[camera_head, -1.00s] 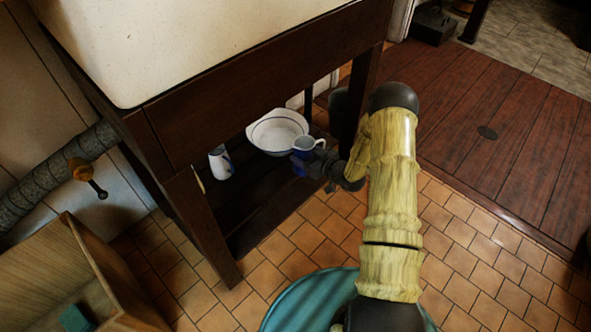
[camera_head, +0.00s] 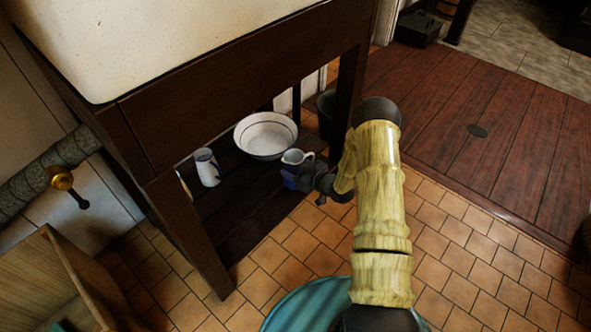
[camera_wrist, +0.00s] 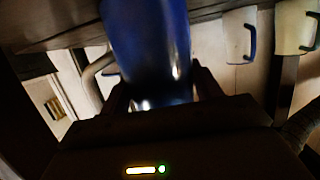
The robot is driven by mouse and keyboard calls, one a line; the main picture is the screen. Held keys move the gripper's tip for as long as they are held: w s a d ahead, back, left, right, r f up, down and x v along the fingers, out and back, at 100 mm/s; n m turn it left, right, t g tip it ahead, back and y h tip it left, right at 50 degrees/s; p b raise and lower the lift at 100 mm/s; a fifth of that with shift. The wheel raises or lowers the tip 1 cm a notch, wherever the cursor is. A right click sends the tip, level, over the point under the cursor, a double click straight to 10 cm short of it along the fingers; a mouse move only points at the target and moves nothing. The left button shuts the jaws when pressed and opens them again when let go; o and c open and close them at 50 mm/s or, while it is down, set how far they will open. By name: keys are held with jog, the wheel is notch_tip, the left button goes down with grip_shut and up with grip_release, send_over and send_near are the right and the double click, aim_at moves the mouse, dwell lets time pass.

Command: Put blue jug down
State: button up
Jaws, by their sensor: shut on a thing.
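The blue jug (camera_head: 291,174) has a pale upper part and a blue body. It is at the front of the dark slatted shelf (camera_head: 240,222) under the sink, just in front of the white bowl. My gripper (camera_head: 304,178) comes in from the right and is shut on the jug. In the wrist view the blue jug (camera_wrist: 148,40) stands between the fingers (camera_wrist: 165,88). I cannot tell whether its base touches the shelf; the fingers partly hide it.
A white bowl with a blue rim (camera_head: 266,135) and a white jug with a blue handle (camera_head: 207,167) stand on the shelf. A dark bucket (camera_head: 326,108) is behind the right sink leg (camera_head: 348,90). The sink's wooden apron (camera_head: 240,90) hangs above. Shelf space in front is bare.

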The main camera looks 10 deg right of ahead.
jog(key=shift+f, duration=0.1)
jog(key=o, duration=1.2)
jog(key=shift+c, duration=0.2)
jog(key=shift+r, duration=0.2)
jog(key=shift+s+d+r+p, duration=0.15)
jog(key=shift+s+p, duration=0.15)
jog(key=p+v, duration=0.6)
jog(key=v, duration=0.5)
jog(key=shift+s, duration=0.2)
